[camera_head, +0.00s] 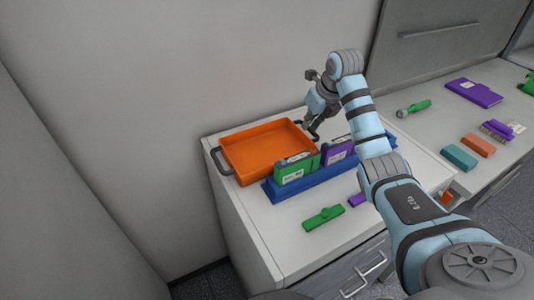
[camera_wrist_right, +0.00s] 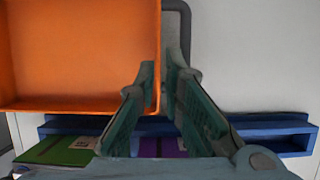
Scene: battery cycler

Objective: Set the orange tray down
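The orange tray (camera_head: 262,143) is level at the back left of the white cabinet top, behind the blue rack. It looks down on the surface; a small gap under it would not show. It has a dark handle at each end and looks empty. My right gripper (camera_head: 313,132) is at the tray's right handle, pointing down. In the right wrist view the tray (camera_wrist_right: 80,55) fills the upper left, and the gripper's fingers (camera_wrist_right: 164,85) stand apart near its right wall and the dark handle (camera_wrist_right: 185,35). Part of the handle is hidden by a finger. My left gripper is out of view.
The blue rack (camera_head: 285,192) in front of the tray holds a green pack (camera_head: 297,171) and a purple pack (camera_head: 338,150). A green piece (camera_head: 323,217) lies in front of it. A side bench (camera_head: 440,125) at right holds several coloured items. Walls stand behind and left.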

